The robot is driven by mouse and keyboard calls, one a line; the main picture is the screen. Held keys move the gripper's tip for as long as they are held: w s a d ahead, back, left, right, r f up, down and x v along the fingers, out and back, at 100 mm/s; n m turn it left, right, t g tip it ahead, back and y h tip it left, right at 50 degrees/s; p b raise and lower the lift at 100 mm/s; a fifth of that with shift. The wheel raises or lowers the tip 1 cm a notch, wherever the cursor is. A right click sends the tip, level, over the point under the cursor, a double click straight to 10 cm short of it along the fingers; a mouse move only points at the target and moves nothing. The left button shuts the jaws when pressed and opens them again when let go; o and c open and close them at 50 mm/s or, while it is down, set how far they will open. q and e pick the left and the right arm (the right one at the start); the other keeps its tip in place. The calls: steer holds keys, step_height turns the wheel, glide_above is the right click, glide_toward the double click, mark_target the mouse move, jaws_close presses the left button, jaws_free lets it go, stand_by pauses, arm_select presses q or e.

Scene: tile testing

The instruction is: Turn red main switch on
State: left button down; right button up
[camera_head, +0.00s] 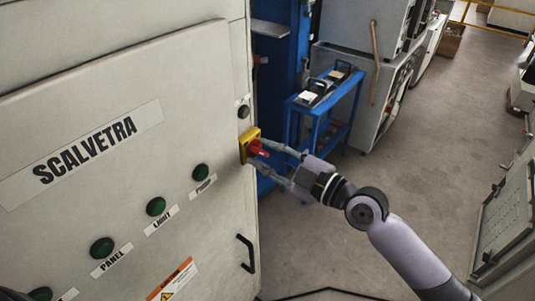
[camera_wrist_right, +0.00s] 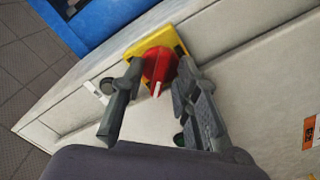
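The red main switch (camera_head: 258,148) is a red rotary knob on a yellow plate (camera_head: 244,143) at the right edge of the beige SCALVETRA cabinet front. My right gripper (camera_head: 262,154) reaches it from the right, with its fingers spread on either side of the knob. In the right wrist view the red knob (camera_wrist_right: 160,66), with a white mark on it, lies between the fingertips of my right gripper (camera_wrist_right: 160,72). The fingertips are close to the knob's sides; I cannot tell whether they touch it. My left gripper is not in view.
The cabinet front (camera_head: 110,90) carries several green buttons, such as PUMP (camera_head: 200,172), a black button (camera_head: 243,111) above the switch and a black handle (camera_head: 247,253) below. A blue cart (camera_head: 330,105) stands behind. The floor (camera_head: 440,130) on the right is open.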

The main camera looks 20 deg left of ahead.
jaws_close()
steer(key=shift+m, duration=0.3)
stand_by(0.3)
steer(key=m+b, duration=0.1)
steer(key=m, duration=0.1)
steer(key=shift+m+b, duration=0.3)
steer(key=shift+m, duration=1)
steer(key=m, duration=0.2)
steer(key=shift+m, duration=0.4)
steer(key=m, duration=0.4)
steer(key=m+p, duration=0.2)
steer(key=m, duration=0.3)
steer(key=shift+m, duration=0.4)
